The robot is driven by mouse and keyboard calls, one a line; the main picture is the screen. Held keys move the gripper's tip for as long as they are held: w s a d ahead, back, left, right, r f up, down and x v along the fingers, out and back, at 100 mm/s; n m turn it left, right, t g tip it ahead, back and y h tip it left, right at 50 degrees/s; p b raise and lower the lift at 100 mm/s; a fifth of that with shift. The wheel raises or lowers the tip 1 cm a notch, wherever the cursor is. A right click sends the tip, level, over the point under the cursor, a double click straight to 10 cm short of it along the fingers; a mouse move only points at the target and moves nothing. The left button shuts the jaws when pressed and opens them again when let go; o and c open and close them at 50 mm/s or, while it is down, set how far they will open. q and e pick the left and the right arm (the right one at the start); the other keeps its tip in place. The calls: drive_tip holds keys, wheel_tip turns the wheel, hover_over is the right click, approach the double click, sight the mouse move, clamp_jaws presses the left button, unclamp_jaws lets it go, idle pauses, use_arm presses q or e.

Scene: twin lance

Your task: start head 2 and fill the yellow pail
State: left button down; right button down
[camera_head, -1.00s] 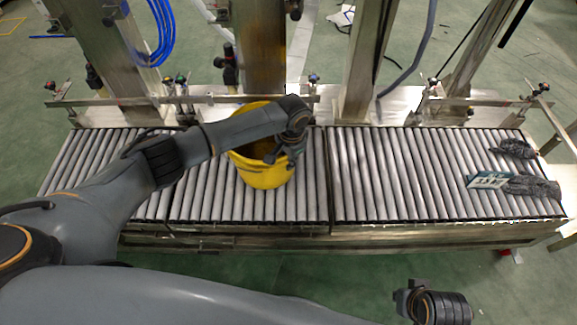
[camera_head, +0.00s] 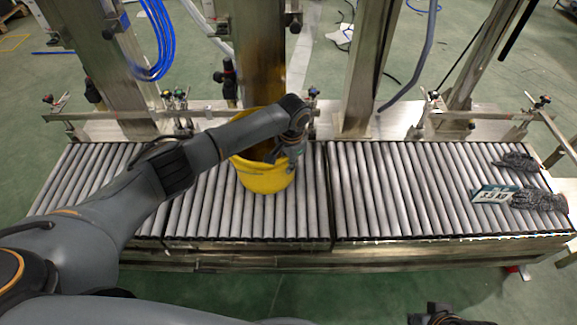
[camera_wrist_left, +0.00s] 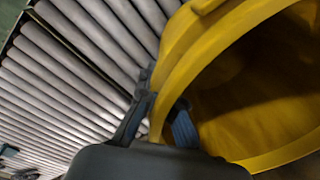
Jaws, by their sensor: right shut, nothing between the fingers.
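The yellow pail (camera_head: 262,180) stands upright on the roller conveyor (camera_head: 300,213), in front of the second steel column from the left (camera_head: 257,55). My left gripper (camera_head: 283,155) is at its right rim. In the left wrist view the pail (camera_wrist_left: 215,50) fills the right side, and the gripper (camera_wrist_left: 160,115) has one finger outside the wall and one inside, appearing shut on the rim. The pail's inside looks empty where visible. My right gripper (camera_head: 435,318) is at the bottom edge, mostly cut off. I cannot tell which column carries head 2.
Dark gloves (camera_head: 540,200) and a small label plate (camera_head: 492,195) lie on the right conveyor section. A guide rail (camera_head: 215,108) with several knobs runs along the back. Steel columns and blue hoses (camera_head: 155,45) stand behind.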

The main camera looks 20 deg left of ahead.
use_arm(q)
drive_tip(key=c, duration=1.4)
unclamp_jaws()
drive_tip(key=shift+c, duration=0.2)
